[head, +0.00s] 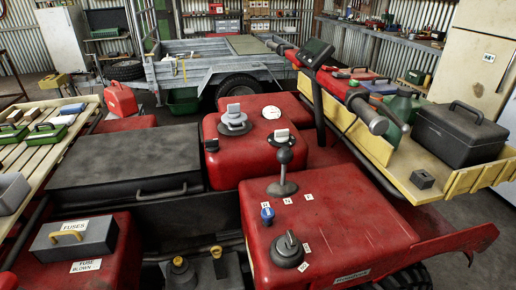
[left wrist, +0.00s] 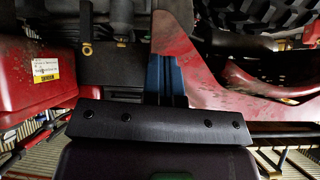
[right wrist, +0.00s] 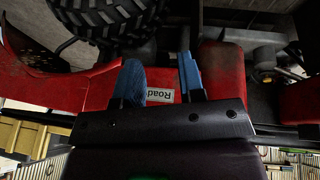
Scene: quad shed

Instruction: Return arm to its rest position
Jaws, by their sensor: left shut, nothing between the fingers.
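My left gripper (left wrist: 166,78) shows in the left wrist view as two blue fingers side by side, shut with nothing between them. Red sheet metal and a dark frame lie beyond its tips. My right gripper (right wrist: 160,76) shows in the right wrist view with its blue fingers apart and empty. Neither gripper nor arm shows in the head view.
A red quad body (head: 330,225) with levers and knobs fills the middle of the head view. A wooden bench (head: 30,170) stands at left and a yellow tray (head: 440,190) with a black toolbox (head: 460,132) at right. A grey trailer (head: 210,65) stands behind.

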